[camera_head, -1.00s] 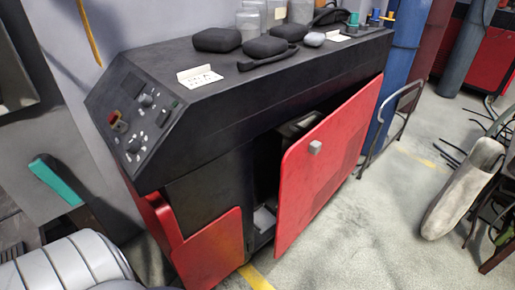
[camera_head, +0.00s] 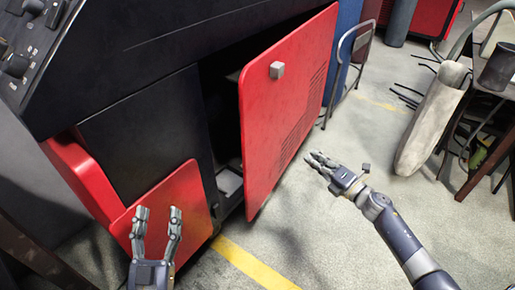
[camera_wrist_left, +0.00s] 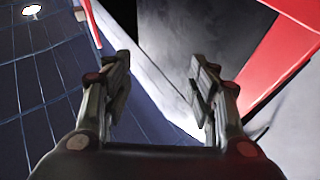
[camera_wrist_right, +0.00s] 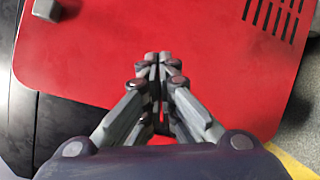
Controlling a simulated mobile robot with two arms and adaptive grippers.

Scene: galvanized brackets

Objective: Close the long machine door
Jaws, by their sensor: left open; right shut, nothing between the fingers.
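The long red machine door (camera_head: 287,110) stands ajar on the black machine (camera_head: 150,100), with a dark gap along its left edge. A small grey square knob (camera_head: 277,70) sits near its upper left corner. My right gripper (camera_head: 318,160) is shut and empty, just right of the door's lower part in the head view. In the right wrist view, the shut fingertips (camera_wrist_right: 158,57) point at the door's red face (camera_wrist_right: 160,30); I cannot tell if they touch. My left gripper (camera_head: 158,212) is open and empty, in front of the smaller red panel (camera_head: 190,195) in the head view.
A blue cylinder (camera_head: 345,40) and a thin metal-framed chair (camera_head: 352,55) stand beyond the door's right end. A pale padded roll (camera_head: 430,120) and a dark table (camera_head: 490,85) are at right. The floor (camera_head: 300,225) with a yellow line (camera_head: 250,262) is clear in front.

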